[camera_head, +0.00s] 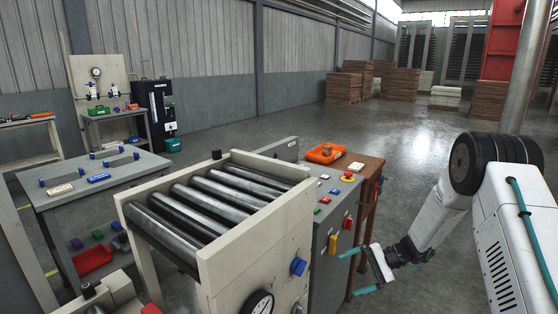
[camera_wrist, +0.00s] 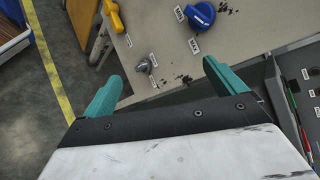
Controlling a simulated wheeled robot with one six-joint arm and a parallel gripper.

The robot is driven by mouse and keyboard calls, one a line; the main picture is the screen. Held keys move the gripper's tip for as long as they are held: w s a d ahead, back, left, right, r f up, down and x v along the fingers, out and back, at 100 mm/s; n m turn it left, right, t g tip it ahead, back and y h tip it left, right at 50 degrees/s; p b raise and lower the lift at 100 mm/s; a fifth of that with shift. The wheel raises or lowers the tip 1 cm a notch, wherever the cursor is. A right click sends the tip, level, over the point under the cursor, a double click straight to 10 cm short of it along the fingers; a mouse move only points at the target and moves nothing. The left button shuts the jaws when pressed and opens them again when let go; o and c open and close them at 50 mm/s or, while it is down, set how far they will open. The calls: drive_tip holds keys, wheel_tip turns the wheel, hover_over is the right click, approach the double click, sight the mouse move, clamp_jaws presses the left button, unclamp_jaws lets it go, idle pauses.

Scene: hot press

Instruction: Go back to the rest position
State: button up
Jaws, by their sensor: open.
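My gripper (camera_head: 356,272) is at the lower right of the head view, at the end of my white arm. Its two teal fingers are spread apart with nothing between them. It is in front of the grey control cabinet, beside its knobs and buttons. In the wrist view my gripper (camera_wrist: 162,88) shows both teal fingers wide apart. Beyond them is a beige panel (camera_wrist: 160,45) with a blue knob (camera_wrist: 199,15), a small metal switch (camera_wrist: 144,66) and a yellow handle (camera_wrist: 112,16). The fingers appear apart from these controls.
The roller machine (camera_head: 255,245) stands left of my gripper, with a gauge (camera_head: 258,303) and blue knob (camera_head: 298,266) on its side. The control cabinet (camera_head: 322,240) has a red emergency button (camera_head: 347,176). An orange tray (camera_head: 325,153) sits behind it. Open floor (camera_head: 405,130) lies farther back.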

drive_tip(key=s+d+r+n+h, duration=0.1)
drive_tip(key=s+r+h, duration=0.3)
drive_tip(key=s+r, duration=0.6)
drive_tip(key=s+d+r+n+t+h, duration=0.1)
drive_tip(key=s+r+n+h, duration=0.2)
drive_tip(key=s+r, duration=0.7)
drive_tip(key=s+d+r+n+h, duration=0.1)
drive_tip(key=s+r+h, duration=0.5)
drive_tip(key=s, duration=1.3)
drive_tip(key=shift+s+r+n+t, duration=0.4)
drive_tip(key=shift+r+n, duration=0.3)
drive_tip(key=shift+r, duration=1.5)
drive_tip(key=shift+d, duration=0.1)
